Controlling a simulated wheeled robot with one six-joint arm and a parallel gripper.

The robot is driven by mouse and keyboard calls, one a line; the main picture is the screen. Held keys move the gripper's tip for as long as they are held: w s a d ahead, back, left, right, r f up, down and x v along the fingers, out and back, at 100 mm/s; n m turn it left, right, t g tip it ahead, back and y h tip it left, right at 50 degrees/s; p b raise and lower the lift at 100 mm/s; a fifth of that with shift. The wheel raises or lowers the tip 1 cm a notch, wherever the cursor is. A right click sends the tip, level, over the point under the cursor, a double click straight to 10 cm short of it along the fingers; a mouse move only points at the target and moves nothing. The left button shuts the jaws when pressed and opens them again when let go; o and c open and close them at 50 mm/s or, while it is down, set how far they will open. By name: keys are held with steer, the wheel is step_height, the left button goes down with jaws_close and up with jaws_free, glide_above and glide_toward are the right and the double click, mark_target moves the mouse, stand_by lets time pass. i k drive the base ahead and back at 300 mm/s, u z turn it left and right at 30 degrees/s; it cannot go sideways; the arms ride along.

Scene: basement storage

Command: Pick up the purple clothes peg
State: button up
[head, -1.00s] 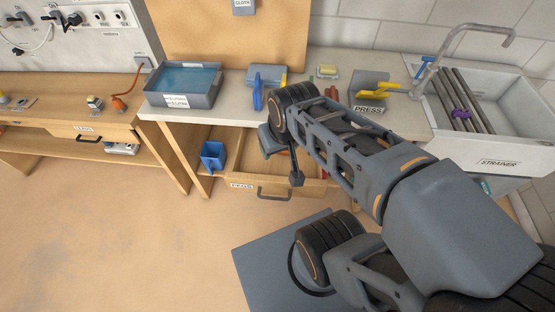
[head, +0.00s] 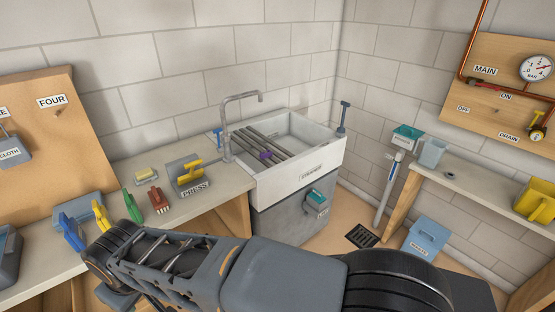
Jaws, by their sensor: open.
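The purple clothes peg (head: 265,155) is a small purple shape on the dark rods (head: 279,152) that lie across the white sink (head: 305,172). My arm crosses the bottom of the head view, below and left of the sink. The fingertips of my gripper do not show; the arm's far end runs down to the lower left, well apart from the peg.
A tap (head: 228,125) rises at the sink's left edge. The counter (head: 215,178) holds a grey press (head: 185,176) with a yellow handle, a green item (head: 133,207) and a red-brown item (head: 158,200). A blue bin (head: 425,237) stands on the floor at right.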

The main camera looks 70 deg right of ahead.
mark_target(264, 155)
steer(key=k, duration=0.7)
steer(key=u, duration=1)
steer(key=i, duration=0.95)
steer(key=z, duration=3.3)
steer(key=i, duration=0.5)
steer(key=z, duration=1.15)
steer(key=i, duration=1.25)
steer(key=u, duration=0.35)
